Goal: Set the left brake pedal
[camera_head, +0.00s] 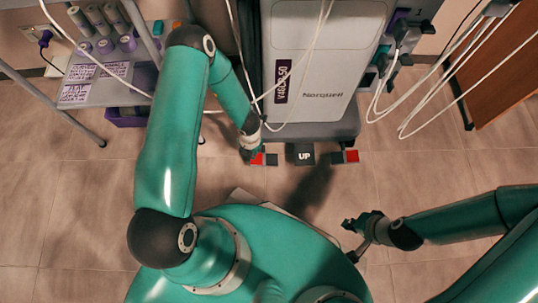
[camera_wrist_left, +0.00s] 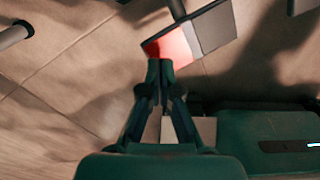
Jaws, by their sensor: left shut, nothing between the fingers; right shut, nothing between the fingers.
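The left brake pedal (camera_head: 271,160) is at the foot of the machine, left of the black UP pedal (camera_head: 304,154). It has a red end and a grey part. My left gripper (camera_head: 253,156) reaches down to its red end. In the left wrist view, the closed fingertips (camera_wrist_left: 160,66) overlap the near edge of the red part of the pedal (camera_wrist_left: 178,43); I cannot tell whether they touch it. The grey part extends to the upper right. My right gripper (camera_head: 350,238) is shut and empty over the floor, away from the pedals.
A similar red and grey pedal (camera_head: 345,157) is on the right. The white Norquell machine (camera_head: 320,70) stands behind the pedals, with cables hanging over it. A grey cart (camera_head: 120,92) with bottles is at the upper left. A brown wooden panel (camera_head: 512,75) is at the right. Tiled floor is clear between.

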